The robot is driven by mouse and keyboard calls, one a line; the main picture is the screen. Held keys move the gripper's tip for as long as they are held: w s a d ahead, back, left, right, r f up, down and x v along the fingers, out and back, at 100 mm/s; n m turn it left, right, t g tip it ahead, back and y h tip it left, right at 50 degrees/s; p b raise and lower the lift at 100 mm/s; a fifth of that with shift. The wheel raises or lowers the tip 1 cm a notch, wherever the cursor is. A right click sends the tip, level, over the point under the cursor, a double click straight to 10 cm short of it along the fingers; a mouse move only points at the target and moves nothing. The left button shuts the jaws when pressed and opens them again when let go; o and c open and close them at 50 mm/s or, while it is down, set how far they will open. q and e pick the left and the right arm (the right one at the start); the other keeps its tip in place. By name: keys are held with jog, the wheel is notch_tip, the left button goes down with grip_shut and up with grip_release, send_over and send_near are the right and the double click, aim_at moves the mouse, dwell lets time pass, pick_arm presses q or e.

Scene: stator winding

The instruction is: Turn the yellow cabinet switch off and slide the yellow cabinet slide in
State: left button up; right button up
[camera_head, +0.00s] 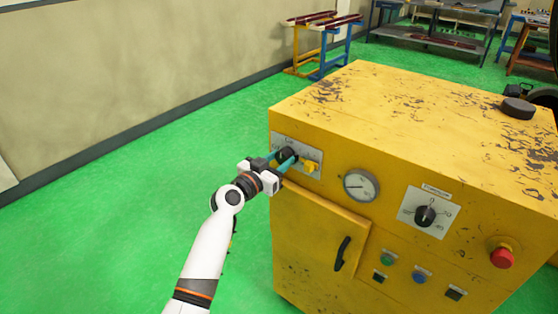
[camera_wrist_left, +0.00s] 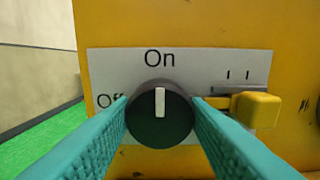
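The yellow cabinet (camera_head: 400,115) stands on the right. Its switch (camera_wrist_left: 160,115) is a round black knob with a white mark pointing straight up at "On"; "Off" is printed to its left. My left gripper (camera_head: 286,158) is at this switch in the head view. In the left wrist view its teal fingers (camera_wrist_left: 160,108) lie one on each side of the knob, with no clear gap. The yellow slide (camera_wrist_left: 255,108) sits right of the knob at a grey slot, beside the right finger; it also shows in the head view (camera_head: 310,167). My right gripper is out of view.
A gauge (camera_head: 361,185), a second dial (camera_head: 425,215), a red button (camera_head: 502,257) and a door handle (camera_head: 342,253) are on the cabinet front. A dark round object (camera_head: 517,108) lies on top. Green floor (camera_head: 120,210) is clear to the left.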

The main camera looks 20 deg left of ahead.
pick_arm(q)
jog(key=shift+c, duration=0.5)
jog(key=shift+n, duration=1)
jog(key=n, duration=0.3)
jog(key=n+p, duration=0.1)
jog(key=n, duration=0.3)
jog(key=shift+r, duration=0.1)
jog(key=n+p, duration=0.1)
jog(key=n, duration=0.4)
jog(key=shift+p, duration=0.35)
jog(key=shift+n+p, duration=0.45)
jog(key=shift+n, duration=1.45)
